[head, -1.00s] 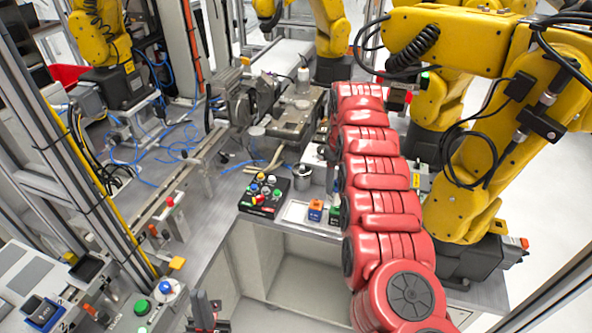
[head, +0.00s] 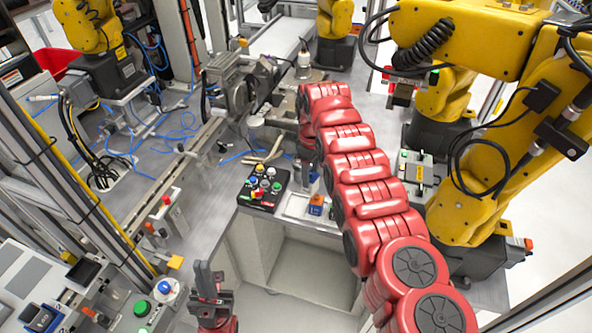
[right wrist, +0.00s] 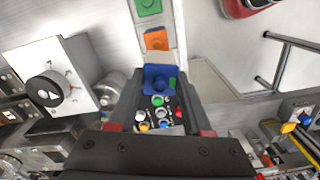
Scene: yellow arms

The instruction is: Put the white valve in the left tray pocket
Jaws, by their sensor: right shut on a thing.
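No plainly white valve can be made out. The tray (head: 295,208) has a bare pale left part. In the wrist view the held piece is close to the tray's near end; contact cannot be told.
A black button box (head: 263,188) with several coloured buttons stands left of the tray. A metal cup (head: 301,174) and a grey vise-like machine (head: 240,90) are behind. A yellow arm (head: 480,150) stands at the right. The bench front edge is close.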

